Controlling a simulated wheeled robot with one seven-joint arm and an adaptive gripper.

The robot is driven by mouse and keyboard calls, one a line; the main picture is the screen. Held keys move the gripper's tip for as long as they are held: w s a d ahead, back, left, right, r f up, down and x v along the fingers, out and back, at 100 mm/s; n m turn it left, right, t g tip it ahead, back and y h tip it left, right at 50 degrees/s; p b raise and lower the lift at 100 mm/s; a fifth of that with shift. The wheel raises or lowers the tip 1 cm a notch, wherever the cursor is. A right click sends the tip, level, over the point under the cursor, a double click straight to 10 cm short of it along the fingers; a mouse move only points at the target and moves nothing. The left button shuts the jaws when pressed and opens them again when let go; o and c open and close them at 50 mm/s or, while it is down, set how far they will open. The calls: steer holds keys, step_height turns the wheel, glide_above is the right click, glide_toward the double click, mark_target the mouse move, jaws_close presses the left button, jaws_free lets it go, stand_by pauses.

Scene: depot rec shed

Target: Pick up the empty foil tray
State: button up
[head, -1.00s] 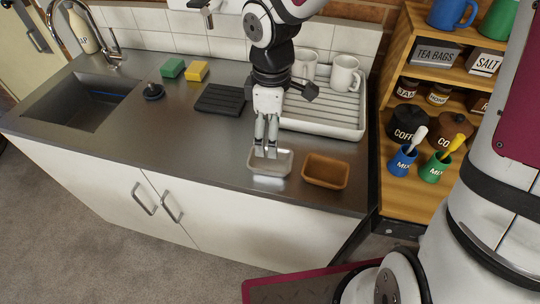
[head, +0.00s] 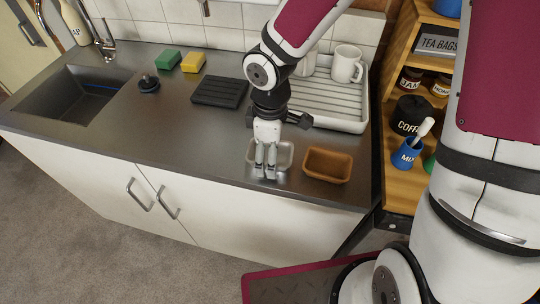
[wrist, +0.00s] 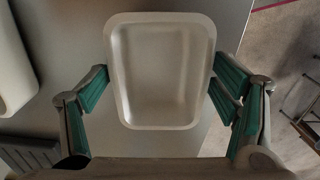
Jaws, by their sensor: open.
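The foil tray (head: 285,157) is a small, shallow, silver-grey tray near the front edge of the steel counter, and it looks empty. In the wrist view the foil tray (wrist: 160,75) lies between the spread fingers with its inside bare. My gripper (head: 266,174) is open and points down over the tray, hiding part of it in the head view. In the wrist view my gripper (wrist: 165,95) has green-padded fingers on both sides of the tray. I cannot tell whether either finger touches its rim.
A brown tray (head: 327,166) sits just right of the foil tray. A white dish rack (head: 335,112) with mugs (head: 346,64) stands behind. A black ridged mat (head: 219,91), sponges and a sink (head: 80,97) lie left. The counter left of the foil tray is clear.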

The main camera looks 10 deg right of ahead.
steer(key=c, duration=1.1)
steer(key=shift+o, duration=0.2)
steer(key=shift+r, duration=0.1)
